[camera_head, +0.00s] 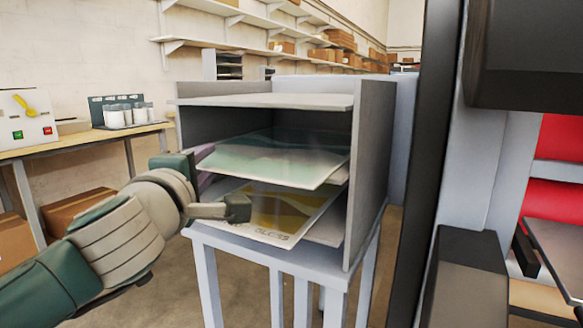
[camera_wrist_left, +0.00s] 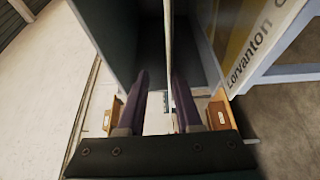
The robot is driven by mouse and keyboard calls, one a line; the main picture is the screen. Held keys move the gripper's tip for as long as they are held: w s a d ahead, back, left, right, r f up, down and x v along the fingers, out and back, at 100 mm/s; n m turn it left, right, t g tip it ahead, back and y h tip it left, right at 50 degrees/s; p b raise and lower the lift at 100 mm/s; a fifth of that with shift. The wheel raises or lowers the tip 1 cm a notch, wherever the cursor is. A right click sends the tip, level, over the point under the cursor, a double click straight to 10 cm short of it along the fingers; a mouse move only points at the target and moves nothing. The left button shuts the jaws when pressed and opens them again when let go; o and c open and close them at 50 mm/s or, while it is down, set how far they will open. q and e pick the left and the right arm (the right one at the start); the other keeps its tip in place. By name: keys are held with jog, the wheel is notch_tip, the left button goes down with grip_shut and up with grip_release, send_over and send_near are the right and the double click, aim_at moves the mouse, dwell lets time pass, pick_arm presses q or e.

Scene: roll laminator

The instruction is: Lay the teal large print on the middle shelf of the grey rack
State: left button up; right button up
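The teal large print (camera_head: 275,160) is a thin, pale, glossy sheet inside the grey rack (camera_head: 372,150) at mid height. Its front corner sticks out of the rack's open front. Whether it lies fully flat on the middle shelf I cannot tell. My left gripper (camera_head: 207,168) is at the print's left edge. In the left wrist view its two purple fingers (camera_wrist_left: 160,90) stand apart, with a thin edge-on sheet running between them, nearer the right finger. A clear gap shows on the left side. My right gripper is not in view.
A yellow and grey lettered print (camera_head: 275,212) lies below on the lower level, also jutting out; it shows in the wrist view (camera_wrist_left: 245,45). The rack's top board (camera_head: 265,100) is bare. A wooden bench (camera_head: 85,140) stands left. A dark machine column stands close right.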

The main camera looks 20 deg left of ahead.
pick_arm(q)
jog(key=v, duration=0.8)
jog(key=s+d+r+m+t+h, duration=0.2)
jog(key=d+r+m+t+h, duration=0.3)
jog(key=d+m+h, duration=0.4)
jog(key=s+d+f+m+g+h, duration=0.1)
jog(key=s+d+m+g+h, duration=0.2)
jog(key=d+m, duration=0.2)
jog(key=s+d+f+m+g+h, duration=0.2)
jog(key=d+m+g+h, duration=0.15)
jog(key=d+m, duration=0.25)
jog(key=s+f+m+g+y, duration=0.2)
jog(key=s+f+m+g, duration=0.4)
jog(key=f, duration=0.4)
jog(key=s+a+f+n+g+y, duration=0.1)
jog(key=s+a+f+g+y, duration=0.4)
jog(key=s+a, duration=0.5)
notch_tip(320, 180, down, 3)
jog(key=shift+r+n+g+y+p, duration=0.25)
jog(key=shift+n+g+y+p, duration=0.15)
jog(key=shift+y, duration=0.55)
